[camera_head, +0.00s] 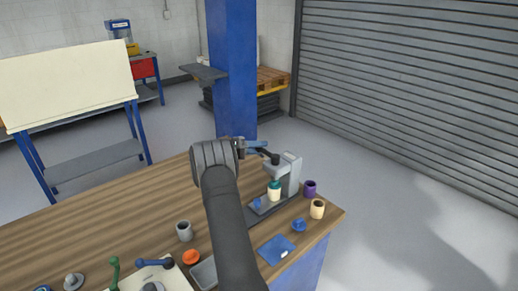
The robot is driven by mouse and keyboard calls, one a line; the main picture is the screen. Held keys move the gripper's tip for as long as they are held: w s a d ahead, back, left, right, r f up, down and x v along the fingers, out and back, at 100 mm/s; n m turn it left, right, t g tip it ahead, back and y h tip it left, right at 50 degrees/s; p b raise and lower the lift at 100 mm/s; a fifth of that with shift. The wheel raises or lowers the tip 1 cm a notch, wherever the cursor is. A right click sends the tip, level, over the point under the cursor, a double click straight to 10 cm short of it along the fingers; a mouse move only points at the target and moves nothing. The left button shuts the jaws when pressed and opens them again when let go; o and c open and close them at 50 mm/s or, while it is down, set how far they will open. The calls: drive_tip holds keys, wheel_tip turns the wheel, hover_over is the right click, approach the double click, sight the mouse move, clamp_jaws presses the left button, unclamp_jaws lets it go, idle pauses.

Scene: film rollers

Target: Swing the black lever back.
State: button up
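A small grey press (292,172) stands near the right end of the wooden table. Its black lever (268,155) runs left from the top of the press to my gripper. My gripper (252,147) is at the lever's outer end, above the table. It is small and partly hidden by my wrist, so I cannot tell whether the fingers are closed on the lever or only beside it. Under the press head, a cream piece with a teal top (274,190) stands on the dark base (262,211).
A purple cup (309,188), cream cup (317,209), blue knob (299,225) and blue pad (276,249) lie right of my arm. A grey cup (184,231), orange piece (191,257) and green-handled lever (114,273) lie left. A blue column (232,70) rises behind the table.

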drive_tip(key=shift+a, duration=0.1)
drive_tip(key=s+a, duration=0.3)
drive_tip(key=a, duration=1.4)
drive_tip(key=shift+d, duration=0.1)
drive_tip(key=w+d, duration=0.1)
drive_tip(key=d, duration=0.4)
drive_tip(key=w+d, duration=0.1)
drive_tip(key=d, duration=0.5)
drive_tip(key=w+d, duration=0.1)
drive_tip(key=d, duration=0.5)
drive_tip(key=shift+a, duration=0.15)
